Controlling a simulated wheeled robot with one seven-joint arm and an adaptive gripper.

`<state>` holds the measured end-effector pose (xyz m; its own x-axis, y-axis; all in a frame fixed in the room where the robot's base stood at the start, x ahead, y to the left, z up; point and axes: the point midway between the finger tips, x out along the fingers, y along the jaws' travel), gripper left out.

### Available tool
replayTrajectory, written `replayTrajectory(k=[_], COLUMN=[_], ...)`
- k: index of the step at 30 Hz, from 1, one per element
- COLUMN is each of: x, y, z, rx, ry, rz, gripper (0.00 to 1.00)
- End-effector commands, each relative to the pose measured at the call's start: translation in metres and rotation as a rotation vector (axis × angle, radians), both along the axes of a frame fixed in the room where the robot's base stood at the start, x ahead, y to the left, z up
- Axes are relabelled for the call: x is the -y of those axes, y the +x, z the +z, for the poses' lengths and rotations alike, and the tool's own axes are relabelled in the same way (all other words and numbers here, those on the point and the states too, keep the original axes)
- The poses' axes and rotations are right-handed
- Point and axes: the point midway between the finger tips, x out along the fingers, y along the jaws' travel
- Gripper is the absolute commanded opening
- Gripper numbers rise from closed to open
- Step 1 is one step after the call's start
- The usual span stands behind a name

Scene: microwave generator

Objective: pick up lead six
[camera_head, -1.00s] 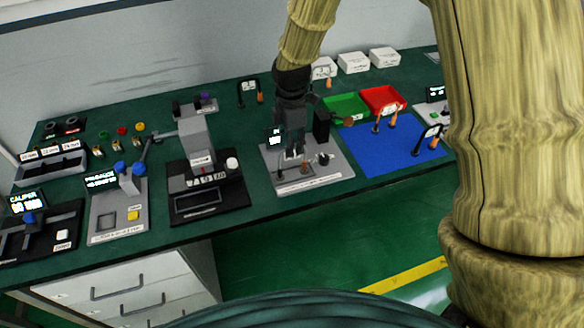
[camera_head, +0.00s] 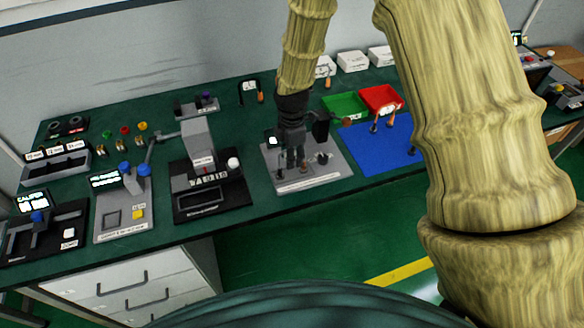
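I cannot read any label well enough to tell which lead is lead six. Leads with dark and orange ends and white tags show behind the stations (camera_head: 251,91), near the white boxes (camera_head: 324,70) and on the blue mat (camera_head: 386,113). Another on the mat is almost hidden behind my arm. My gripper (camera_head: 291,163) points down at the grey test station (camera_head: 325,178), among its small dark and orange terminals. Its fingers look dark and small; I cannot tell whether they are open or hold anything.
A green bin (camera_head: 345,104) and a red bin (camera_head: 381,96) stand behind the blue mat (camera_head: 365,155). A black press-like device (camera_head: 212,196) stands left of the grey station. White boxes (camera_head: 353,61) line the back.

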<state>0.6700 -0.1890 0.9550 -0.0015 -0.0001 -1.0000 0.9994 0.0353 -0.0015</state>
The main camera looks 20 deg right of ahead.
Motion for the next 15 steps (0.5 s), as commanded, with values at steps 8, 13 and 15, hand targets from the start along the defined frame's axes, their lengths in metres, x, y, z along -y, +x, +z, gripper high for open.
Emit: replayTrajectory(k=[8, 13, 15], x=[0.0001, 0.0001, 0.0001], y=[0.0003, 0.0003, 0.0004], z=[-0.0001, 0.0, 0.0], rx=[0.001, 0.001, 0.001], ry=[0.0, 0.0, 0.0], rz=[0.0, 0.0, 0.0], gripper=[0.21, 0.0, 0.0])
